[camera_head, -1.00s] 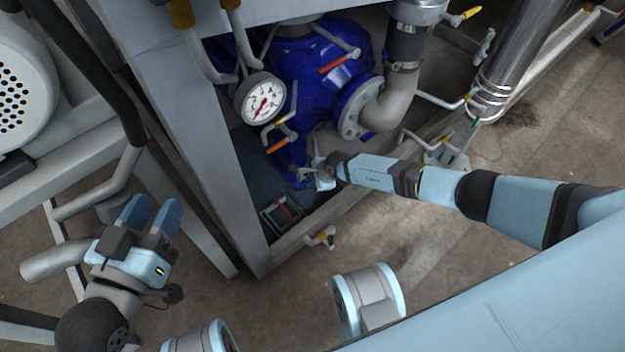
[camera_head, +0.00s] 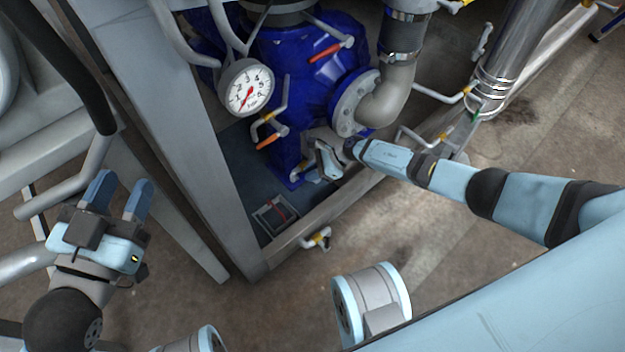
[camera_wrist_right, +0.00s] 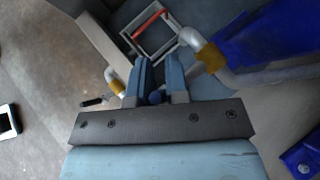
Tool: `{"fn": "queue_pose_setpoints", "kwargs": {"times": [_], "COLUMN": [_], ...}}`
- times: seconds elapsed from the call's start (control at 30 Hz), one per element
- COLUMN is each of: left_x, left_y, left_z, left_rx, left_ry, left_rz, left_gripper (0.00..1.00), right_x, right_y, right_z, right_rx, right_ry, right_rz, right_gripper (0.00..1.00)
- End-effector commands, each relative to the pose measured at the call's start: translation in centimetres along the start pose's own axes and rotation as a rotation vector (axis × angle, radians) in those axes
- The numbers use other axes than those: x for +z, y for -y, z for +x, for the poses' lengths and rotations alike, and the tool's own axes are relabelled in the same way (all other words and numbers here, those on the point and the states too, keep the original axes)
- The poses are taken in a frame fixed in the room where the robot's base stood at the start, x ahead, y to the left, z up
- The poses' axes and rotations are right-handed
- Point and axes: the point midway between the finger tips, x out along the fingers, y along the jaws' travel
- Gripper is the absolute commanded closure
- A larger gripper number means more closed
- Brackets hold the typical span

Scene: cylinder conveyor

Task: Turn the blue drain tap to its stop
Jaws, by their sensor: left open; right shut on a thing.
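In the right wrist view, a small blue piece (camera_wrist_right: 155,97), which looks like the blue drain tap's handle, sits between the finger bases of my right gripper (camera_wrist_right: 159,68). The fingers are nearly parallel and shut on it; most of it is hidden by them. A grey pipe with a yellow collar (camera_wrist_right: 209,57) runs right beside the fingers. In the head view, my right gripper (camera_head: 325,160) is low at the foot of the blue pump body (camera_head: 305,85), and the tap cannot be made out there. My left gripper (camera_head: 123,184) is open and empty at the lower left.
A pressure gauge (camera_head: 246,88) and an orange-handled valve (camera_head: 268,141) stand just left of the pump. A frame post (camera_head: 180,130) separates my left gripper from it. A small pipe tap (camera_head: 318,240) juts out below the frame. A framed floor opening (camera_wrist_right: 158,33) lies beyond the right fingers.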

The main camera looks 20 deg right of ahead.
Motion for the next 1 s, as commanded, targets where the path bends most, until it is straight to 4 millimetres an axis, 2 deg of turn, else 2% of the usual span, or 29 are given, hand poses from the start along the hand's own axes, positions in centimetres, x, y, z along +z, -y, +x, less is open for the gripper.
{"fn": "queue_pose_setpoints", "kwargs": {"times": [0.3, 0.73, 0.77, 0.83, 0.87, 1.0], "left_x": [-0.05, 0.0, 0.01, 0.02, 0.02, 0.0], "left_y": [-0.01, -0.04, -0.04, -0.05, -0.05, -0.05], "left_z": [0.0, -0.01, -0.01, -0.01, -0.01, 0.01], "left_rx": [0.001, 0.001, 0.001, 0.001, 0.001, 0.0], "left_ry": [0.0, 0.001, 0.002, 0.002, 0.002, 0.002], "left_rz": [0.0, -0.001, -0.001, -0.001, -0.001, -0.003], "left_gripper": [0.58, 0.58, 0.58, 0.58, 0.58, 0.58], "right_x": [-0.22, -0.27, -0.27, -0.26, -0.26, -0.22], "right_y": [0.16, 0.23, 0.23, 0.23, 0.22, 0.2], "right_z": [-0.35, -0.45, -0.45, -0.44, -0.43, -0.4], "right_rx": [0.032, 0.034, 0.033, 0.034, 0.034, 0.034], "right_ry": [0.074, 0.082, 0.081, 0.081, 0.081, 0.081], "right_rz": [0.044, 0.05, 0.05, 0.05, 0.05, 0.048], "right_gripper": [1.0, 1.0, 0.81, 0.65, 0.6, 0.6]}}
